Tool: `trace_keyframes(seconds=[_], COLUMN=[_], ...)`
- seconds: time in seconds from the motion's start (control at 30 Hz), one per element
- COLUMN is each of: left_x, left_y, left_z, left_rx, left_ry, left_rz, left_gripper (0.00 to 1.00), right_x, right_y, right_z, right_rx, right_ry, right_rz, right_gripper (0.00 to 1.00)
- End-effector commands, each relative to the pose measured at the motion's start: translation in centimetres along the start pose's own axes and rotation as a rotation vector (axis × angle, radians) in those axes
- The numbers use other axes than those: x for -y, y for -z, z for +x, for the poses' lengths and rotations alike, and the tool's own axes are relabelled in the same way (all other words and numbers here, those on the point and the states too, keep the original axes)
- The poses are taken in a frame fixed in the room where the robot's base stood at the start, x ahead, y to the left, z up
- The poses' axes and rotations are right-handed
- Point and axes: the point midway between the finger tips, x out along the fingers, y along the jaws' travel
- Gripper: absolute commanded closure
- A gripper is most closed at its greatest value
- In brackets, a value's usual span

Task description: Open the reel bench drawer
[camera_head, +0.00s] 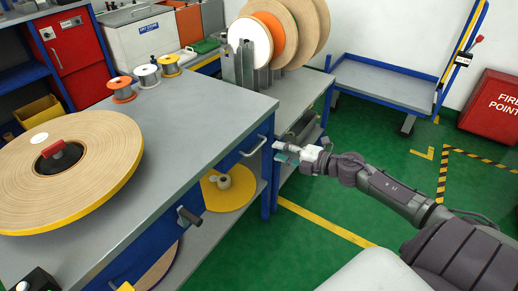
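The reel bench (205,102) has a grey top and a blue frame, and fills the left half of the head view. Its blue drawer front (232,160) sits under the right edge of the top and looks closed. A silver bar handle (253,147) is on that front. My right gripper (281,152) comes in from the right, a little to the right of the handle and apart from it. Its fingers point left toward the bench and look parted, with nothing between them. My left gripper is not in view.
A large tape reel (90,150) and three small spools (146,76) are on the bench top. A dark knob (188,216) sticks out of the bench side. Behind stand a reel rack (246,68), a blue cart (385,82) and a red fire box (492,105). Green floor is clear at right.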

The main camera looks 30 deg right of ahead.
Motion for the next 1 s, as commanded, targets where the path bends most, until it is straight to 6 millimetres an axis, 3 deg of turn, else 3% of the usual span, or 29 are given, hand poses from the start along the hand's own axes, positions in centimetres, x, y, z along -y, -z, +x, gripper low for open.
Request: trace_keyframes(seconds=[0.2, 0.43, 0.87, 1.0], left_x=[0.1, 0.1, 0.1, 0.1], left_y=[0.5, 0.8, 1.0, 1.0], left_z=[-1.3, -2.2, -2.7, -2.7], left_rx=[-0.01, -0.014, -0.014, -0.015], left_ry=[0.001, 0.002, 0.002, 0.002], left_rz=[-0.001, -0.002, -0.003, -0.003], left_gripper=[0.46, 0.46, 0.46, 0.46], right_x=[-0.1, 0.0, 0.0, 0.1], right_y=[-0.1, -0.1, -0.1, -0.1], right_z=[4.3, 7.4, 8.5, 8.5], right_rx=[0.003, 0.003, 0.002, 0.002], right_ry=[-0.004, -0.003, 0.0, 0.0], right_rz=[0.002, 0.003, 0.003, 0.003], right_gripper=[0.65, 0.65, 0.65, 0.85])
